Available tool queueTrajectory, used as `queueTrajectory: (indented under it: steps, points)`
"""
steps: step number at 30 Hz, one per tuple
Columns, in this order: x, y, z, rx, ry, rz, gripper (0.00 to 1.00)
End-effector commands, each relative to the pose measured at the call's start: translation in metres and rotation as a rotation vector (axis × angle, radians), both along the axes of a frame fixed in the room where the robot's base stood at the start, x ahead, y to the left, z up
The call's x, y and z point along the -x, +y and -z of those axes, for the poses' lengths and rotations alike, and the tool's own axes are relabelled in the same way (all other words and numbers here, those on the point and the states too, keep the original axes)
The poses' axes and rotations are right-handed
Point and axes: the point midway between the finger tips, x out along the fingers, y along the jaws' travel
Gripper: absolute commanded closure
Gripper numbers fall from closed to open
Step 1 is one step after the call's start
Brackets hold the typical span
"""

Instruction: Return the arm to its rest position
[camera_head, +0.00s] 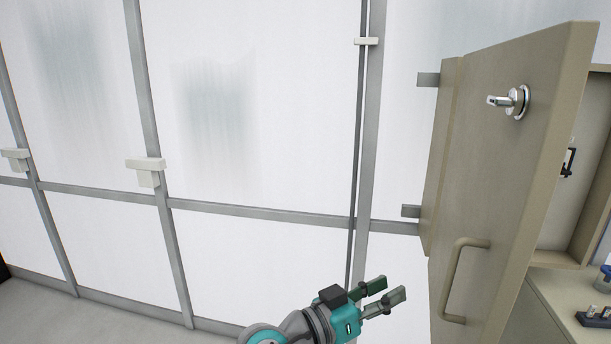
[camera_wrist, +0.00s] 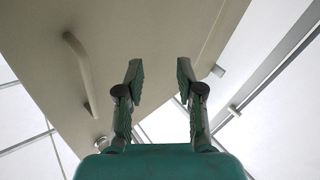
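My gripper (camera_head: 388,293) is teal and grey and shows at the bottom centre of the head view, pointing right toward an open beige cabinet door. Its two fingers are apart with nothing between them. In the wrist view my gripper (camera_wrist: 157,78) also shows open and empty, with the beige door behind it. My arm enters the head view from the bottom edge; the rest of it is out of view.
The beige door (camera_head: 525,150) stands open at the right, with a handle (camera_head: 455,280) and a lock with a key (camera_head: 512,101). Behind it, a shelf (camera_head: 560,290) holds small items, including a dark block with pegs (camera_head: 597,316). White framed panels (camera_head: 260,120) fill the left; the space before them is clear.

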Motion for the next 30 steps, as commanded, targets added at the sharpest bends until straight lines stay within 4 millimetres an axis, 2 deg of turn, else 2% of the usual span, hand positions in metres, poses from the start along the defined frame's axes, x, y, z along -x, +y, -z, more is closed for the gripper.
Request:
queueTrajectory:
  steps: [1,8,14,21,26,30]
  points:
    - [-0.001,-0.005,0.017,0.019,0.035,-0.03,0.63]
    - [-0.004,-0.027,0.103,0.098,0.2,-0.234,0.63]
    - [0.014,-0.04,0.178,0.13,0.326,-0.417,0.63]
    - [0.059,-0.049,0.256,0.121,0.438,-0.628,0.63]
    - [0.101,-0.052,0.297,0.087,0.483,-0.757,0.63]
    - [0.144,-0.052,0.324,0.043,0.503,-0.859,0.63]
